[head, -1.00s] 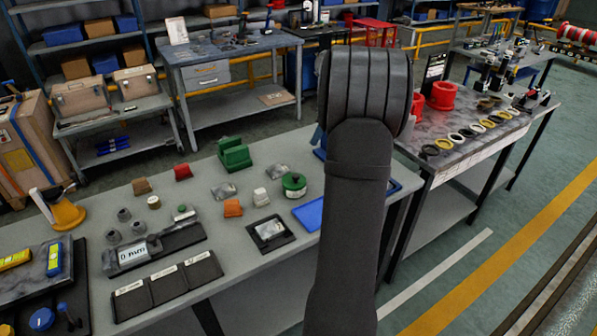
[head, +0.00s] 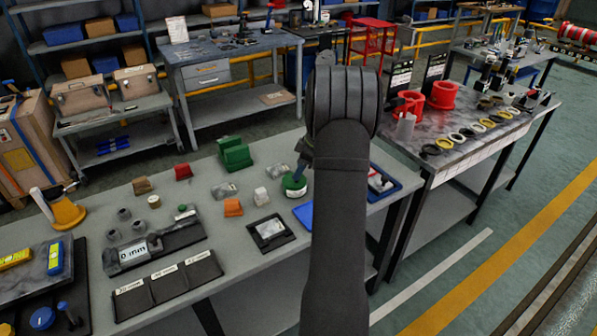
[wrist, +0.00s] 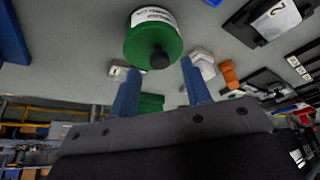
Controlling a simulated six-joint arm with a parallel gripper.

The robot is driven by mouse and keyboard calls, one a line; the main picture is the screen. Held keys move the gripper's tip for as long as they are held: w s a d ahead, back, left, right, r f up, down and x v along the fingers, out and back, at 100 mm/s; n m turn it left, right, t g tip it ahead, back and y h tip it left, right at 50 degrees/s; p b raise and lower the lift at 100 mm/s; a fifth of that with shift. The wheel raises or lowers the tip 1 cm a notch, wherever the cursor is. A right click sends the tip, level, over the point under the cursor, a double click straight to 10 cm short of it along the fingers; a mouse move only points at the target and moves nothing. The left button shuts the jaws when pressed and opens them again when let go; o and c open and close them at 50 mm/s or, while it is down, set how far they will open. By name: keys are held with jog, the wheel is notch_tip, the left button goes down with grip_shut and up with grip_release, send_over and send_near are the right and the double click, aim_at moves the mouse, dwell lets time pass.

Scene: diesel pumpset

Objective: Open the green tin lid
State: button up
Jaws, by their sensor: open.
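The green tin (head: 293,186) stands on the grey bench, just left of my dark forearm in the head view. In the wrist view the green tin (wrist: 150,38) shows its round green lid with a dark knob (wrist: 159,60) and a white label on its side. My gripper (wrist: 160,68) is open, with its two blue fingers apart and nothing between them that I can see as held. The tin and knob appear ahead of and between the fingertips; whether they touch cannot be told. In the head view my arm hides most of the gripper.
A green block (head: 234,153), an orange block (head: 233,207) and a white block (head: 261,196) stand left of the tin. A black framed plate (head: 270,232) lies in front. A blue tray (head: 381,182) is to the right, partly behind my arm.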

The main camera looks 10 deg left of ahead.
aim_at(291, 174)
jog(key=shift+x, duration=0.85)
jog(key=shift+c, duration=0.4)
grip_shut()
jog(key=shift+r, duration=0.1)
jog(key=w+a+r+g+h, duration=0.1)
jog(key=g+h, duration=0.1)
jog(key=shift+w+a+r+h, duration=0.15)
jog(key=shift+w+a+h, duration=0.05)
jog(key=shift+h, duration=0.1)
jog(key=shift+w+a+r+m+g+h, duration=0.25)
jog(key=shift+w+a+g+h, duration=0.15)
jog(key=shift+g+h, duration=0.35)
jog(key=shift+w+a+r+m+g+h, duration=0.25)
jog(key=shift+w+a+g+h, duration=0.25)
jog(key=shift+g, duration=0.35)
